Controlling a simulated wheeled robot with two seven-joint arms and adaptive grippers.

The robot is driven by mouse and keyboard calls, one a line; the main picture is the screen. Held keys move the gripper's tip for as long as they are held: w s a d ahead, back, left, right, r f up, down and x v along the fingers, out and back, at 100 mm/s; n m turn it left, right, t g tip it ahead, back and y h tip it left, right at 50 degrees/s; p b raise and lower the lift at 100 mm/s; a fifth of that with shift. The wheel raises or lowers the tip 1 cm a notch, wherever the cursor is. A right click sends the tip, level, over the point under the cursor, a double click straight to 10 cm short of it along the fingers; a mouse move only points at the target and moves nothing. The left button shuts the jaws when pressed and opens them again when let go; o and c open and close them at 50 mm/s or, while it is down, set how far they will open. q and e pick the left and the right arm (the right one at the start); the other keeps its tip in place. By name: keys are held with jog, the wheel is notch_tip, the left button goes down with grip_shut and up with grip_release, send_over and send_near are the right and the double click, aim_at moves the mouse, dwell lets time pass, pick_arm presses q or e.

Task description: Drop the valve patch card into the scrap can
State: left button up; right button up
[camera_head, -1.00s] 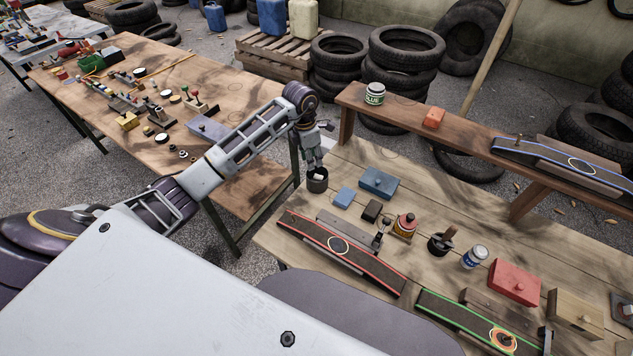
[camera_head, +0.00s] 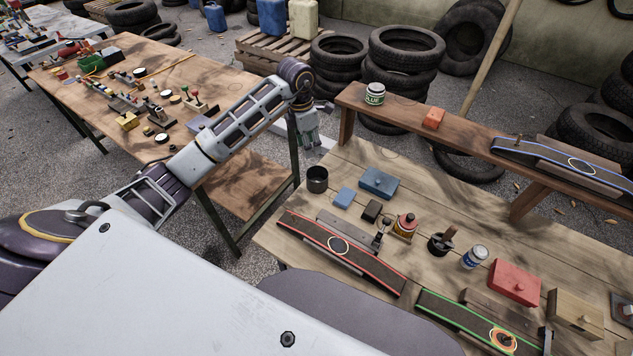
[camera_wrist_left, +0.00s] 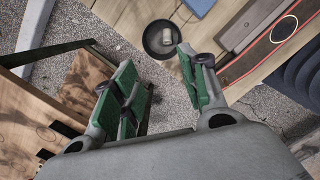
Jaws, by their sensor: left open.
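The dark scrap can (camera_head: 317,179) stands upright at the left end of the plank bench. In the left wrist view the can (camera_wrist_left: 147,42) is seen from above, with a small pale piece (camera_wrist_left: 167,36) inside; it looks like the valve patch card, but its shape is hard to tell. My left gripper (camera_head: 311,143) is above and behind the can, clear of its rim. In the left wrist view its green-padded fingers (camera_wrist_left: 158,68) are apart with nothing between them. My right gripper is not in view.
Near the can are a blue block (camera_head: 343,197) and a blue box (camera_head: 379,183). A red-edged strip (camera_head: 345,251) lies in front of them. A raised shelf (camera_head: 462,131) holds a glue jar (camera_head: 375,93). A brown table (camera_head: 235,88) stands left, across a gap.

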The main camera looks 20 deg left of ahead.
pick_arm(q)
jog(key=shift+s+a+r, duration=0.15)
jog(key=shift+r, duration=1.3)
jog(key=shift+s+a+r, duration=0.1)
jog(key=shift+r, duration=1.3)
jog(key=shift+f, duration=0.1)
